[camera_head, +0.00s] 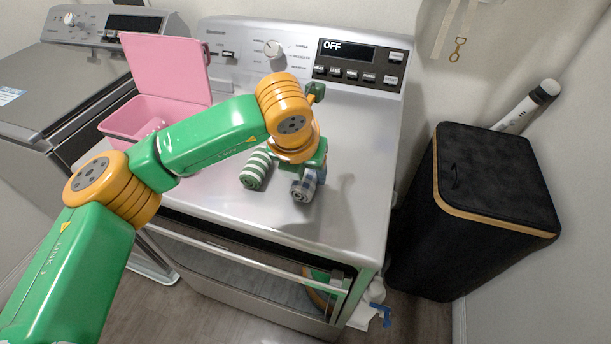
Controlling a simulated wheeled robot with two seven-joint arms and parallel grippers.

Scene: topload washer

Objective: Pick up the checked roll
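The checked roll (303,190), a small rolled cloth in dark blue and white, stands on the front part of the silver machine top. My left gripper (306,174) is right above it and around its upper part; the wrist and hand hide much of the contact. I cannot tell whether the fingers are closed on it. A green-and-white striped roll (256,170) lies just left of the checked roll. My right gripper does not show.
An open pink box (138,113) stands at the back left of the machine top (345,150). The top's right side is clear. A control panel (300,57) rises behind. A tall black hamper (480,215) stands to the right.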

